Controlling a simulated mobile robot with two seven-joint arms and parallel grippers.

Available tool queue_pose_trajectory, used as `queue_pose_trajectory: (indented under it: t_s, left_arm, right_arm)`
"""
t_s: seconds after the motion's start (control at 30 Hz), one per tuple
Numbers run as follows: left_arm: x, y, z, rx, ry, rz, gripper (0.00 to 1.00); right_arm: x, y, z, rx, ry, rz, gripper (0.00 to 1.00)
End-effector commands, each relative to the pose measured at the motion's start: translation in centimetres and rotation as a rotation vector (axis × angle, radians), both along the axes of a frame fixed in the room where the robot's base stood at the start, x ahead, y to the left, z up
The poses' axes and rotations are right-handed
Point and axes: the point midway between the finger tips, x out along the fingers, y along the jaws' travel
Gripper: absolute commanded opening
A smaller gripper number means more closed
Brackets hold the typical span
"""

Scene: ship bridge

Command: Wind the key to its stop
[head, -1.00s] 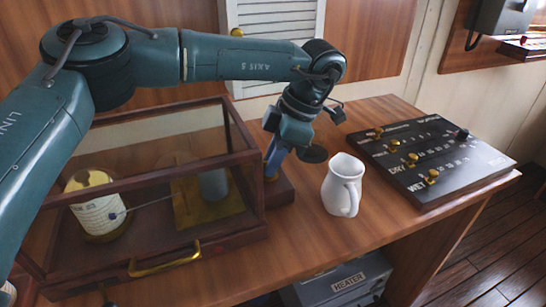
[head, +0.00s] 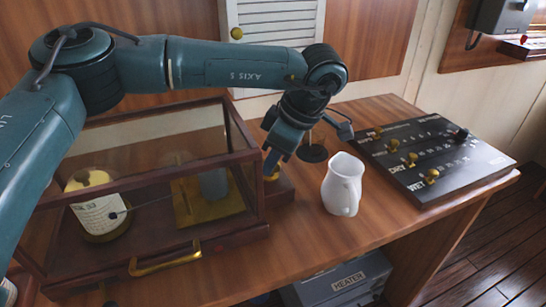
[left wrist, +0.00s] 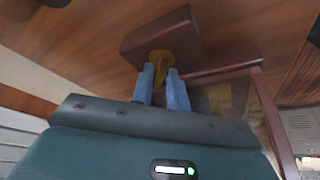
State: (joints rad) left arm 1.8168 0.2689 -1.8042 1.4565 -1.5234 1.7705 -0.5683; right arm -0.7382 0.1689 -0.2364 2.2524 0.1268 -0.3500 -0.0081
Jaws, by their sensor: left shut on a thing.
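The brass key (head: 272,174) shows partly at the wooden block (head: 285,190) by the right end of the glass case. My left gripper (head: 269,165) comes down over the key, its wrist hiding part of it in the head view. In the left wrist view the two blue fingers (left wrist: 163,80) are shut on the brass key (left wrist: 161,58), which stands out from the wooden block (left wrist: 165,32). My right gripper is in neither view.
The wood-framed glass case (head: 170,262) holds a paper-wrapped drum (head: 98,215). A white jug (head: 343,183) stands just right of my gripper. A black panel with brass knobs (head: 440,160) lies further right. The table's front is clear.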

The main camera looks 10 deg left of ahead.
Motion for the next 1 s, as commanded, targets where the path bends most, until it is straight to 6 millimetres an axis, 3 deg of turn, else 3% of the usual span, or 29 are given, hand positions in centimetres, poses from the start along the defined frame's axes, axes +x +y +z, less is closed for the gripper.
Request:
queue_pose_trajectory:
  t_s: [0.5, 1.0]
  left_arm:
    - [-0.21, 0.11, -0.04, -0.001, -0.002, -0.408, 0.0]
    - [-0.27, 0.12, 0.04, -0.001, -0.001, -0.531, 0.0]
  right_arm:
    - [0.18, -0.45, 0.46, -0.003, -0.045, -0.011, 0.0]
    - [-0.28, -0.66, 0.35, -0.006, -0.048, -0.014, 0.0]
